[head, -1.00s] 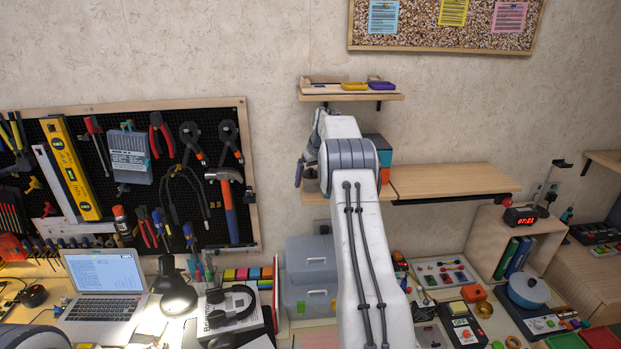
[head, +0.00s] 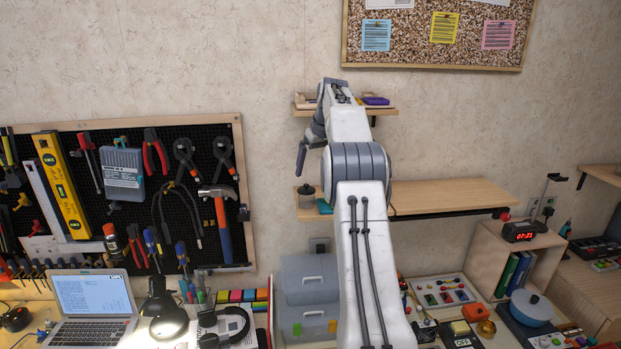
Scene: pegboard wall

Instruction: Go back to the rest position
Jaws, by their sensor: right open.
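My right arm rises through the middle of the head view, and its elbow bends in front of the shelves. My right gripper (head: 302,160) hangs at the left of the arm, between the upper shelf and the lower shelf. It is open, its dark fingers point down, and nothing shows between them. It is seen partly edge-on. My left gripper is outside the view.
A small jar (head: 306,197) stands on the left end of the lower shelf (head: 450,194), below the gripper. The upper shelf (head: 384,111) holds small trays. A tool pegboard (head: 130,122) is at left; a grey storage box (head: 309,279) stands below.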

